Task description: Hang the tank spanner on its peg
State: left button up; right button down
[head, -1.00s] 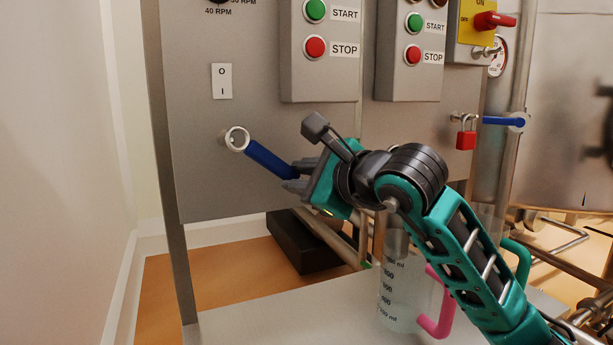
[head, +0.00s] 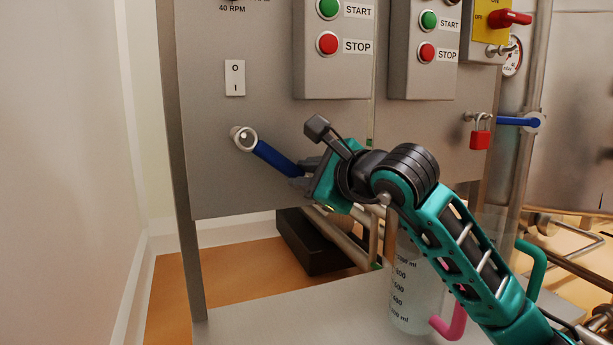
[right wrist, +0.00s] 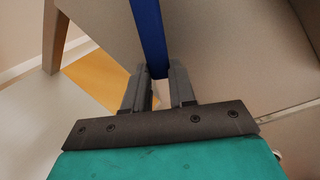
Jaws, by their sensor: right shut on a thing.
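The tank spanner has a blue handle (head: 274,158) and a pale metal ring at its upper left end. My right gripper (head: 303,177) is shut on the lower end of the handle, holding it tilted in front of the grey panel. The handle also shows between the two fingers in the right wrist view (right wrist: 149,38). The ring is at the panel below the O/I switch, and the small metal peg (head: 236,131) shows at the ring's upper left. I cannot tell whether the ring is around the peg or just in front of it. My left gripper is not in view.
The grey panel (head: 215,185) carries an O/I switch (head: 235,78) and START/STOP boxes. A red padlock (head: 480,140) and a blue-handled valve (head: 518,121) are at right. A clear measuring jug (head: 415,300) stands on the pale table below my arm.

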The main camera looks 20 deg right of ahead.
jog(key=c, duration=1.4)
grip_release()
jog(key=o, duration=0.6)
jog(key=shift+c, duration=0.2)
jog(key=b+v, duration=0.1)
jog(key=v, duration=1.2)
jog(key=shift+b, duration=0.3)
